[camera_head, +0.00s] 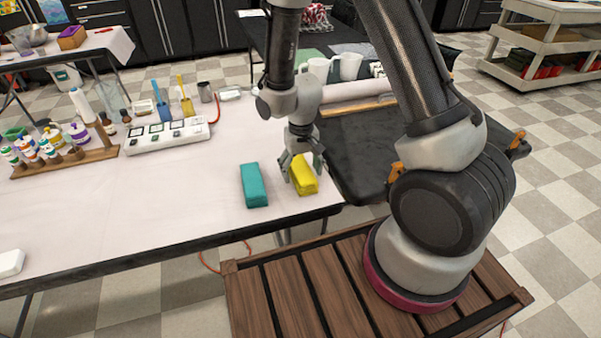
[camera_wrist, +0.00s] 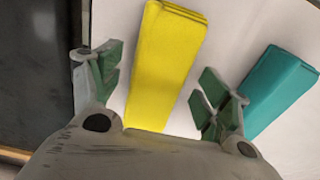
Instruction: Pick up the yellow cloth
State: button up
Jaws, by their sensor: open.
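The yellow cloth (camera_head: 303,176) is a folded block lying on the white table near its right front corner. In the wrist view the yellow cloth (camera_wrist: 165,62) lies between the two green-padded fingers. My gripper (camera_head: 302,168) points down over the cloth, its fingers on either side of it. In the wrist view my gripper (camera_wrist: 160,88) is open, with a gap between each finger and the cloth. The near end of the cloth is hidden behind the gripper body there.
A teal cloth (camera_head: 254,185) lies to the left, and in the wrist view the teal cloth (camera_wrist: 277,90) is close outside the right finger. A white power strip (camera_head: 167,135) and bottles stand further back. The table's left middle (camera_head: 120,205) is clear.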

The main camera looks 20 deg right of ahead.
aim_at(301, 169)
jog(key=shift+f, duration=0.45)
jog(key=shift+c, duration=0.4)
jog(key=c, duration=1)
jog(key=shift+r, duration=0.1)
notch_tip(301, 169, up, 10)
jog(key=shift+f, duration=0.1)
